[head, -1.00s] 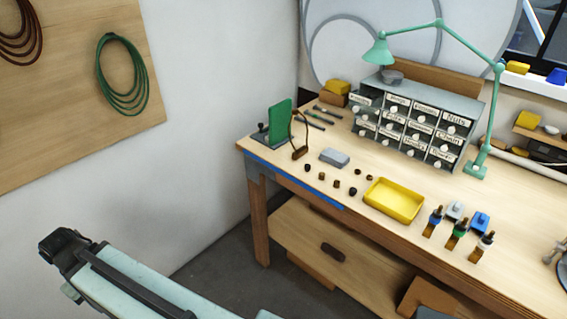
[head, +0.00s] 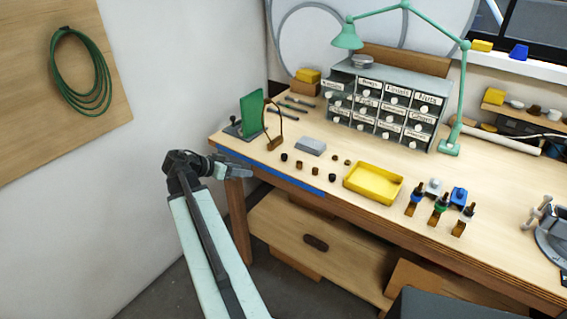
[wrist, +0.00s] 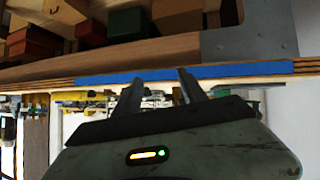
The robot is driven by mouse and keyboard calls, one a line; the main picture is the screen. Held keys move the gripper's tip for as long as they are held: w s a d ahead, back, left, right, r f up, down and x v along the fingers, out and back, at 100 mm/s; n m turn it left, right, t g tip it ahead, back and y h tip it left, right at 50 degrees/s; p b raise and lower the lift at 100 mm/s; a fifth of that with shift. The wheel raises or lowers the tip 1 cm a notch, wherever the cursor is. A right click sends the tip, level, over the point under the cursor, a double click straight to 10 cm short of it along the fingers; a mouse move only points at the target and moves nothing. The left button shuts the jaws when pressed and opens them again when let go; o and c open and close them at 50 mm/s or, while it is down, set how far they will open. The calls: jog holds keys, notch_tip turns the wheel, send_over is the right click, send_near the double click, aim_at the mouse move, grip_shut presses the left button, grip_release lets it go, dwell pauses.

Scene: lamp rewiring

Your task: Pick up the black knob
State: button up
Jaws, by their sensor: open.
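Several small dark and brown knobs stand in two short rows near the bench's front left edge. The front row has a very dark knob (head: 284,157) at its left end and a black knob (head: 332,177) at its right end. I cannot tell for sure which one is the task's black knob. My gripper (head: 238,172) is open and empty, at the bench's front left corner, left of the knobs and apart from them. In the wrist view its two fingers (wrist: 160,78) are spread, facing the bench's blue front edge strip (wrist: 150,74). No knob shows there.
A yellow tray (head: 372,184) lies right of the knobs and a grey block (head: 311,146) behind them. A green upright board (head: 252,115) and a brown loop stand (head: 274,142) are near my gripper. A drawer cabinet (head: 345,72) and green lamp (head: 450,148) stand behind.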

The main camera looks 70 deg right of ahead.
aim_at(283, 155)
jog(key=s+d+m+g, duration=0.1)
jog(key=s+d, duration=0.1)
jog(key=s, duration=0.1)
jog(key=s+d+r+m+b, duration=0.1)
jog(key=s+d, duration=0.2)
jog(key=s+d+r+m+g+h, duration=0.1)
jog(key=s+d, duration=0.1)
jog(key=s, duration=0.1)
jog(key=shift+d+r+m+g, duration=0.15)
jog(key=shift+d+m+g, duration=0.15)
jog(key=shift+d+m, duration=0.1)
jog(key=b+x, duration=0.1)
jog(key=x, duration=0.4)
jog(key=shift+d+r+b, duration=0.1)
jog(key=shift+d+b, duration=0.3)
jog(key=shift+d, duration=0.05)
grip_shut()
